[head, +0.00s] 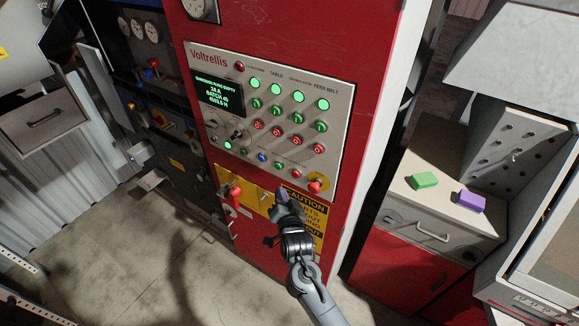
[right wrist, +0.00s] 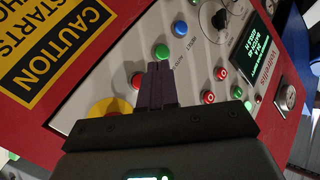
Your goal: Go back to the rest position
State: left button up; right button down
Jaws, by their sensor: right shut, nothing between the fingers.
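My right gripper (head: 283,194) is in front of the lower part of the red control cabinet (head: 355,140), just below the grey control panel (head: 343,110). Its fingers are shut with nothing between them. I cannot tell the exact gap between fingertips and panel. My left gripper is not in view.
The panel has a lit screen (head: 218,92), several green and red buttons, and a red mushroom button (head: 315,186) on yellow. A red lever (head: 236,190) is left of the gripper. A green block (head: 424,180) and purple block (head: 470,202) lie on the right cabinet.

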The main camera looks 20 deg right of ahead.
jog(key=s+d+f+n+g+p, duration=0.1)
jog(key=s+d+f+g+p, duration=0.1)
jog(key=s+f, duration=0.5)
jog(key=s+d+f+n+g+p, duration=0.1)
jog(key=s+d+f+g+p, duration=0.2)
jog(key=s, duration=0.9)
jog(key=s+r+n+g+y, duration=0.1)
jog(key=s+r+n+g, duration=0.1)
jog(key=s, duration=0.5)
jog(key=s+a+r+n+g+y+p, duration=0.1)
jog(key=s+r+n+g, duration=0.2)
jog(key=s, duration=0.4)
jog(key=s+a+r+n+g+y, duration=0.1)
jog(key=s+r+n+g, duration=0.1)
jog(key=s, duration=0.5)
jog(key=shift+s+a+r+n+g, duration=0.2)
jog(key=shift+a+r+n+g, duration=0.1)
jog(key=shift+r+n, duration=0.75)
jog(key=shift+f, duration=0.2)
dwell(2.8)
